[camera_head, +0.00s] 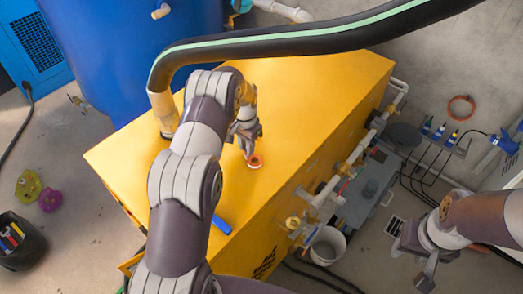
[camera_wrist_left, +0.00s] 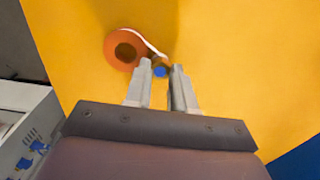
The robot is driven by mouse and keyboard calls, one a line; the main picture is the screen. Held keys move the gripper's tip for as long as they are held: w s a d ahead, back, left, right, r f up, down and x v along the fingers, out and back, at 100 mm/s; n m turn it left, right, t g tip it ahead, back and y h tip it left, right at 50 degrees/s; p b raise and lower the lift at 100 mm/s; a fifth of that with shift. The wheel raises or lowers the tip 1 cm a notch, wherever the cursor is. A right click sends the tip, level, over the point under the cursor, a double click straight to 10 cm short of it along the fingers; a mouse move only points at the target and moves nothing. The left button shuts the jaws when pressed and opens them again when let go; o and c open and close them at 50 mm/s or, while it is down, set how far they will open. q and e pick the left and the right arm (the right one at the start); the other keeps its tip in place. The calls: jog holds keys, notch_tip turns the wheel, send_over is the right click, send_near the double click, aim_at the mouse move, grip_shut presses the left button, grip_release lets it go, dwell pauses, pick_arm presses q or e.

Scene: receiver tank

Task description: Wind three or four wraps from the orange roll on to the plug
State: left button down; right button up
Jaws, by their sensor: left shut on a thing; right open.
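The orange roll (camera_head: 255,161) is on the yellow box top, just below my left gripper (camera_head: 247,150). In the left wrist view the orange roll (camera_wrist_left: 113,42) is left of and beyond the fingertips, with a white strip (camera_wrist_left: 150,43) running along its edge toward them. My left gripper (camera_wrist_left: 160,72) points down and its fingers are shut on a small blue round thing, which looks like the plug (camera_wrist_left: 160,72). Most of the plug is hidden by the fingers. My right gripper (camera_head: 425,265) is open and empty, low over the floor at the right.
The yellow box (camera_head: 320,85) has wide clear room on top. A blue piece (camera_head: 221,225) lies near its front edge. A thick black hose (camera_head: 300,42) arches over the back. Pipes and valves (camera_head: 345,165) line the right side, with a white bucket (camera_head: 325,245) below.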

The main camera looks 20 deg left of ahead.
pick_arm(q)
jog(key=s, duration=0.1)
jog(key=s+p, duration=0.1)
jog(key=s, duration=0.2)
jog(key=shift+s+a+r+p, duration=0.1)
jog(key=shift+s+r+p, duration=0.05)
jog(key=shift+r+p, duration=0.2)
jog(key=s+d, duration=0.2)
jog(key=d, duration=0.1)
jog(key=shift+s+d+f, duration=0.1)
jog(key=shift+d+f, duration=0.05)
jog(key=d, duration=0.2)
jog(key=w+d, duration=0.1)
jog(key=shift+w+d+f+b, duration=0.1)
jog(key=shift+d+f+b, duration=0.2)
jog(key=shift+b, duration=0.1)
jog(key=w+b, duration=0.1)
jog(key=w+d, duration=0.1)
jog(key=w, duration=0.1)
jog(key=shift+d+f+b, duration=0.15)
jog(key=shift+b, duration=0.25)
notch_tip(320, 180, up, 7)
jog(key=p, duration=0.4)
jog(key=shift+f, duration=0.15)
jog(key=shift+w, duration=0.1)
